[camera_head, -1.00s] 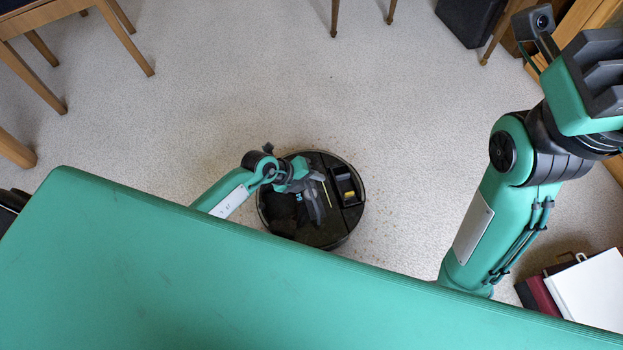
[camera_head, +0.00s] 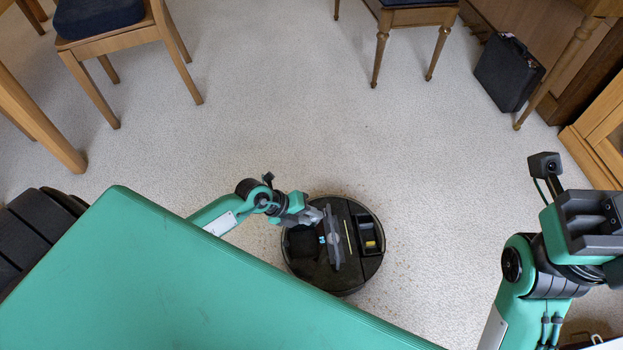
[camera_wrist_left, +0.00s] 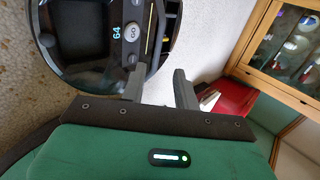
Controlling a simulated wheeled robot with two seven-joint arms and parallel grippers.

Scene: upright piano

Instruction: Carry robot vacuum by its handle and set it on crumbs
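The round black robot vacuum (camera_head: 300,268) sits on the carpet in the head view, with a raised dark handle bar (camera_head: 335,250) across its top. It also shows at the upper left of the left wrist view (camera_wrist_left: 80,35). My left gripper (camera_head: 316,214) is low over the vacuum's upper left part, close beside the handle. In the left wrist view its two grey fingers (camera_wrist_left: 158,78) stand apart, with the handle's near end by their tips; contact is unclear. Faint brown crumbs (camera_head: 398,285) speckle the carpet right of the vacuum. My right gripper (camera_head: 590,225) is raised at the right edge, its fingers unclear.
Chairs (camera_head: 105,45) stand at the upper left, and another seat (camera_head: 415,17) is at the top. A black case (camera_head: 508,72) stands by wooden furniture at the upper right. The carpet (camera_head: 280,120) beyond the vacuum is clear.

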